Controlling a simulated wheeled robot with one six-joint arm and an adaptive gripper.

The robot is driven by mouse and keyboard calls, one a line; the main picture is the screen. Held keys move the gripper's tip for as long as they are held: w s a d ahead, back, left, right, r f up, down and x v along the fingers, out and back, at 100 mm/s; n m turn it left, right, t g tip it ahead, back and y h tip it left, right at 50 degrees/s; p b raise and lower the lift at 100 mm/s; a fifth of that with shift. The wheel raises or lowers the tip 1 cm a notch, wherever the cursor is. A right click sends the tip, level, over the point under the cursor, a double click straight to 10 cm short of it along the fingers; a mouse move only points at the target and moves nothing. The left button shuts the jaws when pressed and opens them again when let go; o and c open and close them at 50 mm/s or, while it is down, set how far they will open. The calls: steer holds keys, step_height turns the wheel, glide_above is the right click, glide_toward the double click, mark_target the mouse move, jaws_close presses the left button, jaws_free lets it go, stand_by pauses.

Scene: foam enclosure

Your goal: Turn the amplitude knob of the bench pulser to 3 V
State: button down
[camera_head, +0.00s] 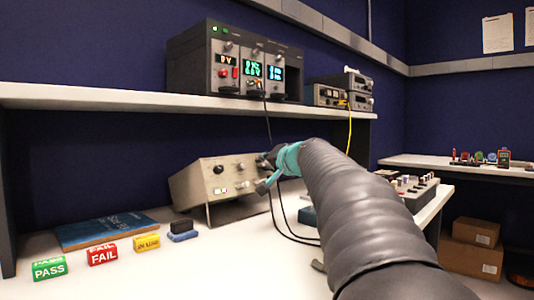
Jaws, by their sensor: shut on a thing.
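The bench pulser (205,181) is a beige box with a sloping front, on the bench at the centre. Its front shows a black knob (219,169) at upper left, a small lit display (220,190) too small to read, and small controls to the right. My gripper (264,171) is at the right part of the pulser's front, shut on what seems to be the amplitude knob. The jaws and my teal wrist hide that knob and its scale, so its setting cannot be seen.
Black cables (286,222) hang by the pulser's right side. PASS (49,268) and FAIL (102,254) blocks, a yellow block (146,242) and a blue book (107,229) lie at front left. A shelf (130,100) with instruments runs above.

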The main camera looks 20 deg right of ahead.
steer(key=shift+w+r+m+g+h+p, duration=0.1)
steer(key=shift+m+g+h+p, duration=0.45)
steer(key=shift+m, duration=1.5)
steer(key=shift+r+m+g+h+p, duration=0.1)
steer(key=shift+m+g+p, duration=0.85)
steer(key=shift+m, duration=1.1)
steer(key=c, duration=1)
jaws_free()
steer(key=shift+c, duration=0.2)
steer(key=d+v, duration=0.1)
steer(key=v, duration=1.1)
steer(key=shift+a, duration=0.45)
steer(key=shift+f, duration=0.1)
